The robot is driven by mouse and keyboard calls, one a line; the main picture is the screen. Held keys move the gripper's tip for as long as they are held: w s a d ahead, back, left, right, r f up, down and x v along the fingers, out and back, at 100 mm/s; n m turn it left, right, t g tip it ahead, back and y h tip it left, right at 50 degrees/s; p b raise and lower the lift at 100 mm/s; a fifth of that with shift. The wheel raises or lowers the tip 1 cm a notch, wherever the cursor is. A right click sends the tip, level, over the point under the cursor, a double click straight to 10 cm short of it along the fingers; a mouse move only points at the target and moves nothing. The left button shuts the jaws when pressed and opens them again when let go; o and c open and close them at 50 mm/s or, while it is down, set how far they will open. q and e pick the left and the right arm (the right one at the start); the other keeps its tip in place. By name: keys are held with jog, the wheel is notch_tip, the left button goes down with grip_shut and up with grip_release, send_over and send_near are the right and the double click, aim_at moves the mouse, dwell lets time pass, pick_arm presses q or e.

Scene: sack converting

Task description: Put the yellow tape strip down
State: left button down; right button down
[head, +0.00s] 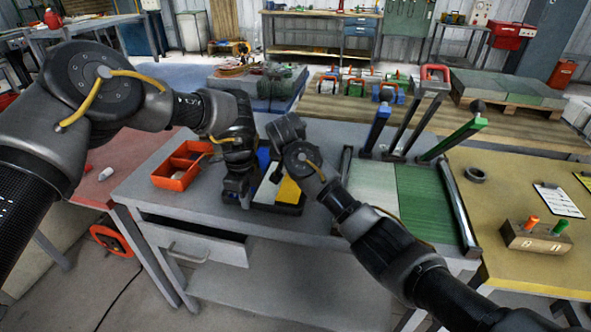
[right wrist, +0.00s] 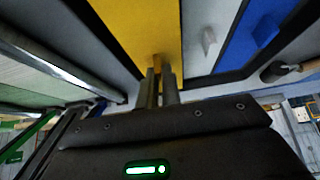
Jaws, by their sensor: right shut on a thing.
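The yellow tape strip (head: 289,191) shows at the black tray (head: 291,210) on the grey bench, partly hidden by my right arm. In the right wrist view the yellow strip (right wrist: 137,28) fills the upper middle, and my right gripper (right wrist: 159,72) is shut on its small upright tab. I cannot tell whether the strip rests on the tray floor or hangs slightly above it. A white strip (right wrist: 205,30) and a blue strip (right wrist: 250,38) lie beside it, each with a tab. My left gripper (head: 239,190) points down at the tray's left side; its finger opening is unclear.
An orange divided bin (head: 175,176) stands left of the tray. Right of it are a green and pale board (head: 410,195) with metal rails and raised handles. A yellow-topped table (head: 500,185) holds a tape roll, clipboard and wooden block.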

jog(key=shift+f, duration=1)
jog(key=shift+f, duration=0.15)
jog(key=c, duration=1.6)
grip_release()
jog(key=shift+r, duration=0.25)
jog(key=v, duration=0.7)
jog(key=shift+s+r, duration=0.1)
jog(key=shift+r, duration=0.1)
